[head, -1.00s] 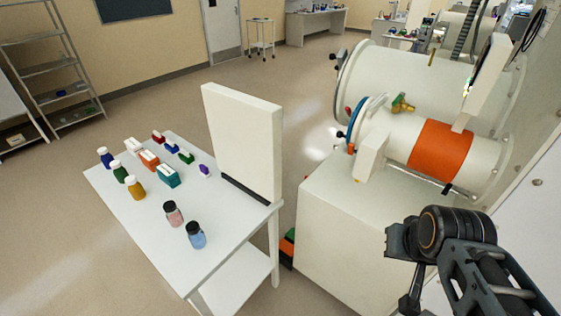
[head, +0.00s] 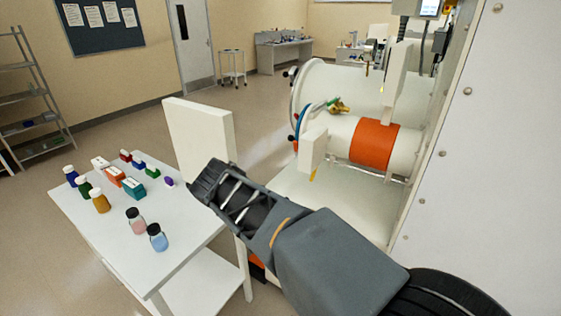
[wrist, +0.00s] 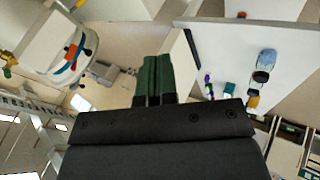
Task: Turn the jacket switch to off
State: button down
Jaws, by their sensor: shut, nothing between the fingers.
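I cannot make out a switch labelled for the jacket in any view. An orange band (head: 375,144) wraps the small white cylinder of the glovebox port in the head view. A white box (head: 313,149) with a small yellow tip below it stands in front of that cylinder. My gripper (wrist: 153,62) shows its two fingers shut together with nothing between them in the wrist view. In the head view my arm reaches left, and its end is by the table's right edge, well left of and nearer than the port.
A white table (head: 180,251) at left holds several bottles and small coloured boxes. A pale base cabinet (head: 325,200) lies under the port, partly behind my arm. The floor beyond the table is open.

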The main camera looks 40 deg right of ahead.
aim_at(296, 150)
jog(key=w+d+h, duration=0.2)
jog(key=w+d, duration=0.1)
jog(key=d, duration=0.6)
jog(key=w+d+f+n+h, duration=0.1)
jog(key=w+d+h, duration=0.2)
jog(key=d, duration=0.6)
jog(key=w+d+n+h, duration=0.1)
jog(key=w+d+h, duration=0.2)
jog(key=d, duration=0.6)
jog(key=shift+w+d+f, duration=0.15)
jog(key=shift+w+d, duration=0.05)
jog(key=shift+w, duration=0.4)
jog(key=shift+w+d+f, duration=0.15)
jog(key=shift+w, duration=0.4)
jog(key=shift+f+b, duration=0.1)
jog(key=shift+b, duration=0.25)
jog(key=f+h+b, duration=0.1)
jog(key=b, duration=0.7)
jog(key=shift+d+f, duration=0.1)
jog(key=shift+d, duration=0.1)
jog(key=h+b, duration=0.1)
jog(key=b, duration=0.6)
jog(key=shift+d+f, duration=0.1)
jog(key=shift+f, duration=0.05)
jog(key=shift+t+h+b, duration=0.3)
jog(key=shift+h+b, duration=0.2)
jog(key=shift+b, duration=0.5)
jog(key=shift+r+b, duration=0.3)
jog(key=shift+r, duration=0.1)
